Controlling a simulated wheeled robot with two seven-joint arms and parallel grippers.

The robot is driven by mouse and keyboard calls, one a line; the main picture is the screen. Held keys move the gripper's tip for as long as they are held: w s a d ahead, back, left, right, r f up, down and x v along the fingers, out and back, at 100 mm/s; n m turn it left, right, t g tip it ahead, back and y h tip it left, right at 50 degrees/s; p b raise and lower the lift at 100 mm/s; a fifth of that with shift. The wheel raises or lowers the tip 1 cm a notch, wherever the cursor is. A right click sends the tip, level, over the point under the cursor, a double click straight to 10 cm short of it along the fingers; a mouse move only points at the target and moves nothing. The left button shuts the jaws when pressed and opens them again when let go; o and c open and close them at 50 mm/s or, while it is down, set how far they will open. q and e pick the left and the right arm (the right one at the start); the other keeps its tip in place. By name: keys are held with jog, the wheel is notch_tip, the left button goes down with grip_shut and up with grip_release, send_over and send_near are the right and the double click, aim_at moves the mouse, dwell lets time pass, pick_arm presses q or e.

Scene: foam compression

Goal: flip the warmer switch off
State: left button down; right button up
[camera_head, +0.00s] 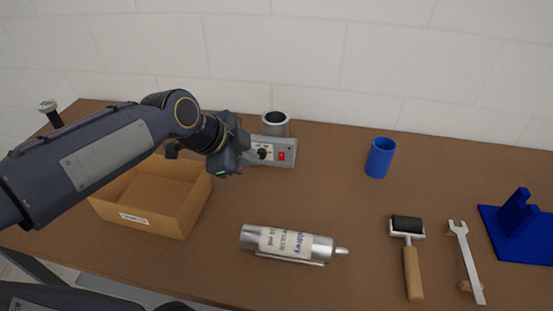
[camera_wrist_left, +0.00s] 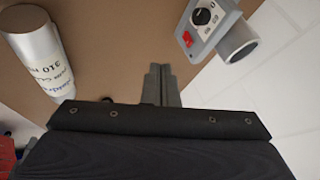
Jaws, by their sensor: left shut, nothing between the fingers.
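The warmer (camera_head: 272,150) is a grey box at the back of the table, with a black dial and a red switch (camera_head: 281,156) on its front panel. It also shows in the left wrist view (camera_wrist_left: 207,28), with the red switch (camera_wrist_left: 187,39) on its near side. Whether the switch is on or off cannot be told. My left gripper (camera_head: 238,146) is beside the warmer's left end, above the table, and covers part of it. Its fingers (camera_wrist_left: 160,80) are shut and empty, apart from the switch. My right gripper is not in view.
A grey metal cylinder (camera_head: 276,124) is at the warmer's back. An open cardboard box (camera_head: 165,220) stands below my left arm. A silver tube (camera_head: 287,242) lies in front. A blue cup (camera_head: 380,158), roller (camera_head: 407,226), wrench (camera_head: 468,262) and blue stand (camera_head: 520,226) are to the right.

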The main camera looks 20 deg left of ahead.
aim_at(284, 160)
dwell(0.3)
pick_arm(q)
jog(key=x, duration=1)
jog(key=shift+s+f, duration=0.1)
jog(key=shift+f, duration=0.05)
jog(key=w, duration=0.2)
jog(key=shift+w+a+r, duration=0.3)
jog(key=shift+w+a+p, duration=0.25)
jog(key=shift+w+p, duration=0.05)
jog(key=shift+w, duration=0.4)
jog(key=shift+w+a+f+b, duration=0.1)
jog(key=shift+w+b, duration=0.25)
jog(key=shift+b, duration=0.45)
jog(key=shift+s+r+p, duration=0.15)
jog(key=shift+r+p, duration=0.15)
jog(key=shift+p, duration=0.1)
